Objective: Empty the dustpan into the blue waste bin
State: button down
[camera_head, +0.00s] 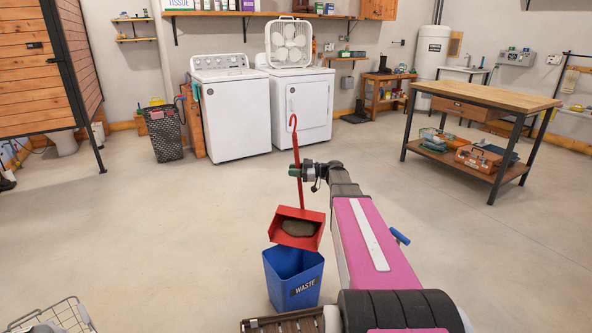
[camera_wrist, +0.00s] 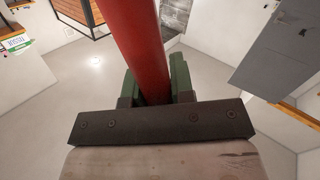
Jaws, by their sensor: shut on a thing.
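The red dustpan (camera_head: 297,230) has a long upright handle with a hooked top, and a brownish-grey heap of debris (camera_head: 298,228) lies in its pan. My gripper (camera_head: 296,171) is shut on the handle, which also shows as a thick red shaft between the green fingers in the wrist view (camera_wrist: 133,45). The blue waste bin (camera_head: 292,278), labelled WASTE, stands on the floor. In the head view the pan overlaps the bin's back rim and appears above or just behind it; I cannot tell which. The inside of the bin is partly visible, its bottom hidden.
A white washer (camera_head: 237,113) and dryer (camera_head: 301,105) stand at the back wall. A dark hamper (camera_head: 164,134) is left of them. A wooden workbench (camera_head: 487,96) stands at the right. A wire basket (camera_head: 52,317) is at the lower left. The floor around the bin is mostly clear.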

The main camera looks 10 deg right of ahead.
jog(key=s+a+n, duration=0.3)
jog(key=s+a, duration=0.2)
jog(key=s, duration=0.3)
jog(key=s+a+f+n+h, duration=0.1)
jog(key=s+a+n, duration=0.1)
jog(key=s+a, duration=0.3)
jog(key=shift+s+n+t, duration=0.3)
jog(key=shift+s+n, duration=0.1)
jog(key=shift+s, duration=1.9)
jog(key=w+d+r+m+y, duration=0.1)
jog(key=w+d+r+m, duration=0.3)
jog(key=w+d+r, duration=0.2)
jog(key=w+d+r+m, duration=0.4)
jog(key=w+r, duration=0.6)
jog(key=w, duration=0.5)
jog(key=shift+d+m+y, duration=0.4)
jog(key=shift+d, duration=0.6)
